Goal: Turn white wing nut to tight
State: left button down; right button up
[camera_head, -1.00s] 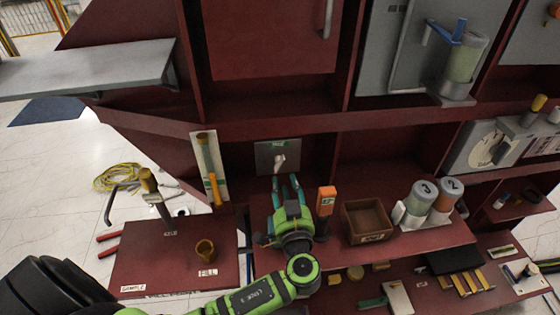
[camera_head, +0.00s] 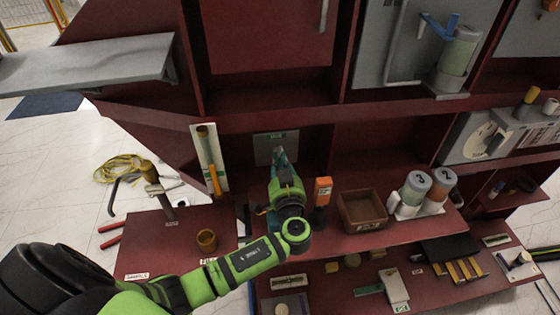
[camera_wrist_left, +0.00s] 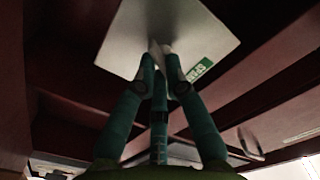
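The white wing nut (camera_wrist_left: 158,46) sits on a square grey plate (camera_head: 264,150) on the red back panel, seen in the head view. The plate (camera_wrist_left: 195,25), with a green label at its edge, also shows in the left wrist view. My left gripper (camera_head: 279,158) reaches up to the plate. In the left wrist view its teal fingers (camera_wrist_left: 160,65) are drawn together at the wing nut, with small white parts showing between and just beyond the tips. The fingers hide most of the nut. My right gripper is in neither view.
An orange box-shaped device (camera_head: 322,190) stands close right of my left gripper. Beyond it are a brown bin (camera_head: 362,212) and numbered cylinders (camera_head: 415,188). An orange-handled tool (camera_head: 213,178) hangs on a white board to the left. A red shelf (camera_head: 240,112) runs above the plate.

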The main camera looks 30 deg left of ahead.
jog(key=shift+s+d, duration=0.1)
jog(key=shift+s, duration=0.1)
pick_arm(q)
jog(key=shift+m, duration=0.5)
jog(key=shift+s+a+f+m+p, duration=0.1)
jog(key=shift+m+p, duration=0.25)
jog(key=shift+m, duration=5.35)
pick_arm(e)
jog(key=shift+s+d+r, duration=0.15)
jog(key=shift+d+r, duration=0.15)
